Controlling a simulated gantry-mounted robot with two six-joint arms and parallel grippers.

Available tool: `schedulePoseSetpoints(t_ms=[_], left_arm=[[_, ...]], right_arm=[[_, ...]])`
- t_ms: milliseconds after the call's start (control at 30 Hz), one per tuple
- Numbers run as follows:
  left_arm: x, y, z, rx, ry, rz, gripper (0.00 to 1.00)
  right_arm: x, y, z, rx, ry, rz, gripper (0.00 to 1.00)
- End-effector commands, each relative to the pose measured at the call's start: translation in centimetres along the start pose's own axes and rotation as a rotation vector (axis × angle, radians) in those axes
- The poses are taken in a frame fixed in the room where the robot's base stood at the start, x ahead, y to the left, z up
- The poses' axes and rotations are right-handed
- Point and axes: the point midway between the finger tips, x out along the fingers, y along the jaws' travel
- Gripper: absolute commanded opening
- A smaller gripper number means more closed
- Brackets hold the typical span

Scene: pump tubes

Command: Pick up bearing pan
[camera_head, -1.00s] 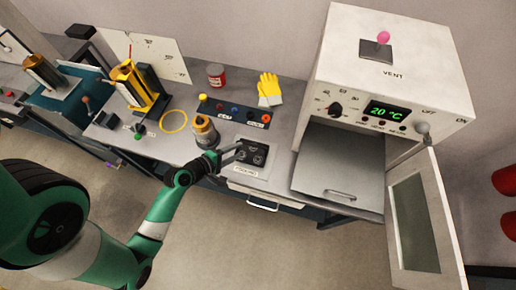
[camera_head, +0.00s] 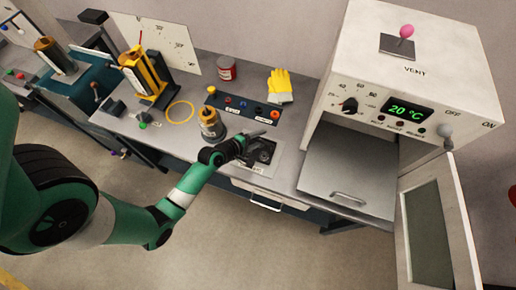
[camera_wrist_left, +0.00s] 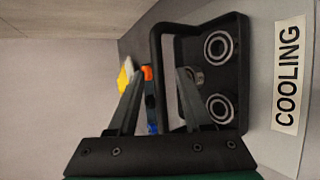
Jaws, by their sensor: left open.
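The bearing pan (camera_head: 264,152) is a black tray on the pale cooling pad of the bench, partly hidden by my left gripper in the head view. In the left wrist view the pan (camera_wrist_left: 240,72) holds ring-shaped bearings (camera_wrist_left: 219,108) and has a black loop handle (camera_wrist_left: 157,45). My left gripper (camera_head: 255,143) is over the pan's near left side. In the left wrist view the open left gripper (camera_wrist_left: 159,76) has one finger on each side of the handle's bar. I cannot tell whether the fingers touch it. My right gripper is not in view.
A metal canister (camera_head: 210,124) stands just left of the gripper. A button panel (camera_head: 243,106) and yellow gloves (camera_head: 280,86) lie behind. The white oven (camera_head: 400,75), with its door (camera_head: 438,225) open, stands at the right. A yellow ring (camera_head: 180,112) lies at the left.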

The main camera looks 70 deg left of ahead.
Motion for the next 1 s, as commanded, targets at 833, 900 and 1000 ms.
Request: schedulePoseSetpoints(t_ms=[833,900,1000], left_arm=[[1.52,-0.04,-0.02,0.0,0.0,0.0,0.0],[1.52,-0.04,-0.02,0.0,0.0,0.0,0.0],[1.52,-0.04,-0.02,0.0,0.0,0.0,0.0]], right_arm=[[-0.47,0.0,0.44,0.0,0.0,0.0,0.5],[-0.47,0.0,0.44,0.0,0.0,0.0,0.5],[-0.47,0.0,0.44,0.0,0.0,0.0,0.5]])
